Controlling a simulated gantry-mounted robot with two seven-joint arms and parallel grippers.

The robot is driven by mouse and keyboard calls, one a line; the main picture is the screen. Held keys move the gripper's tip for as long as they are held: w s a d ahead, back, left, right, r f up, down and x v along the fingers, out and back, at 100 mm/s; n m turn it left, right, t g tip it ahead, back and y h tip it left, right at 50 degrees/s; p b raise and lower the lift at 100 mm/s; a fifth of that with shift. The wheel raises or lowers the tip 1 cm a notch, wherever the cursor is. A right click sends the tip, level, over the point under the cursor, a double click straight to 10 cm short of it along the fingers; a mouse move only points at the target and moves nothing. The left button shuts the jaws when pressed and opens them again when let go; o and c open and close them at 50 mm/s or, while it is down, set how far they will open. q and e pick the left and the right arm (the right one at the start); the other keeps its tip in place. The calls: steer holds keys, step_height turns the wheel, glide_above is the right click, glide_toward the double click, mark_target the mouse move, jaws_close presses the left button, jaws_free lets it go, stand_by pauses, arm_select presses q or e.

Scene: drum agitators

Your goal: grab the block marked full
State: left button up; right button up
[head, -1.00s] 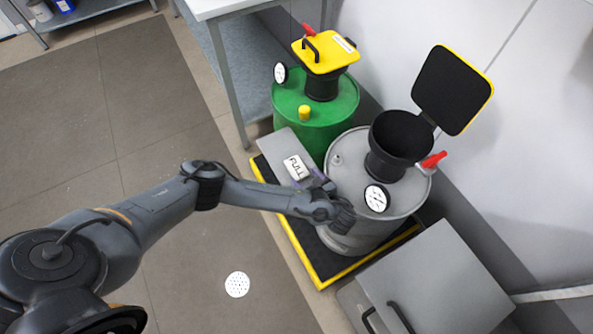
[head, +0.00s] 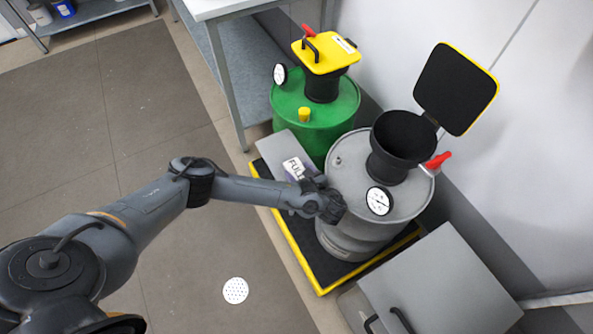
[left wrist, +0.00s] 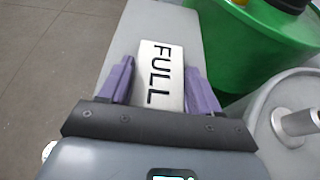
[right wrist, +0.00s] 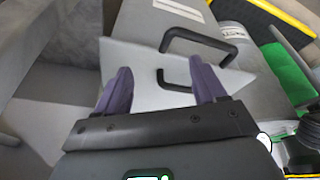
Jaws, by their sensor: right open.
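The white block marked FULL (head: 292,168) lies on a grey surface (head: 281,143) beside the drums, partly hidden by my left gripper (head: 303,184) in the head view. In the left wrist view, the FULL block (left wrist: 160,72) lies between the purple fingers of my left gripper (left wrist: 160,70), one finger along each side. The fingers are close to the block's sides, but I cannot tell whether both touch it. My right gripper (right wrist: 162,72) is open in the right wrist view, with its fingers in front of black handles; it is not in the head view.
A green drum (head: 290,107) with a yellow lid (head: 322,55) stands behind the block. A grey drum (head: 345,160) with its black lid (head: 453,88) raised stands right of it. Both are on a yellow-edged black platform (head: 306,258). A grey cabinet (head: 440,280) stands in front.

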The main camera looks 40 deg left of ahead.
arm_select(q)
steer(key=shift+c, duration=0.9)
steer(key=shift+r, duration=0.15)
